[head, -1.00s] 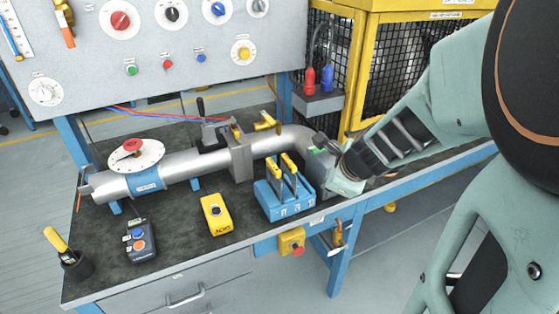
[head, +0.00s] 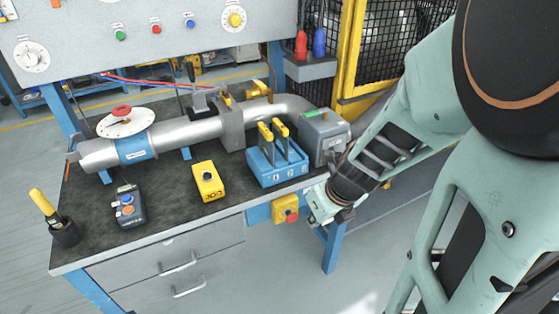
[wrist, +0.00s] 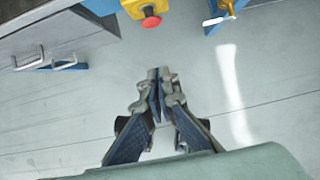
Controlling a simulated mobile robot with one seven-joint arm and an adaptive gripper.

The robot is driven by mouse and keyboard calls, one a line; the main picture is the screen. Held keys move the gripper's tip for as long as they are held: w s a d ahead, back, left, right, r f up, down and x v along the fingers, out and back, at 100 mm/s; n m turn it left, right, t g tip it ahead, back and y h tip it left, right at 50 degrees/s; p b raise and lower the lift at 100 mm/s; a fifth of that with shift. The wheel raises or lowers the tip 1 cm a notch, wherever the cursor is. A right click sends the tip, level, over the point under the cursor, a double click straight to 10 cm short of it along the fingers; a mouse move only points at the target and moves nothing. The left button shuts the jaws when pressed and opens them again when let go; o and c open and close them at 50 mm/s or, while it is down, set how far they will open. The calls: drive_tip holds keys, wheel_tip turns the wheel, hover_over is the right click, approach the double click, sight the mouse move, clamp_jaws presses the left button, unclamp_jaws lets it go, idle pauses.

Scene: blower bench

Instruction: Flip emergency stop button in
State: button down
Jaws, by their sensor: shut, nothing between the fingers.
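The emergency stop is a red mushroom button (head: 291,216) on a yellow box (head: 280,207), mounted on the bench's front edge below the blue lever unit. In the wrist view the red button (wrist: 151,22) sits at the top, with its yellow box (wrist: 141,7) partly cut off by the frame's edge. My gripper shows in the wrist view (wrist: 157,75), its fingertips together and empty, below and apart from the button. In the head view my arm's end is just right of the yellow box, and the fingertips cannot be made out.
A blue unit with yellow levers (head: 277,160) and a grey box (head: 325,137) stand on the bench above. A blue bench leg (head: 334,246) is below my wrist. Drawer handles (head: 178,266) stick out at the left. The floor in front is clear.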

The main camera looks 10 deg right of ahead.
sight(290, 216)
drive_tip(key=w+a+f+b, duration=0.2)
drive_tip(key=w+f+b, duration=0.4)
drive_tip(key=f, duration=0.3)
drive_tip(key=shift+w+a+f, duration=0.15)
drive_tip(key=shift+w+a, duration=0.05)
drive_tip(key=shift+w, duration=0.5)
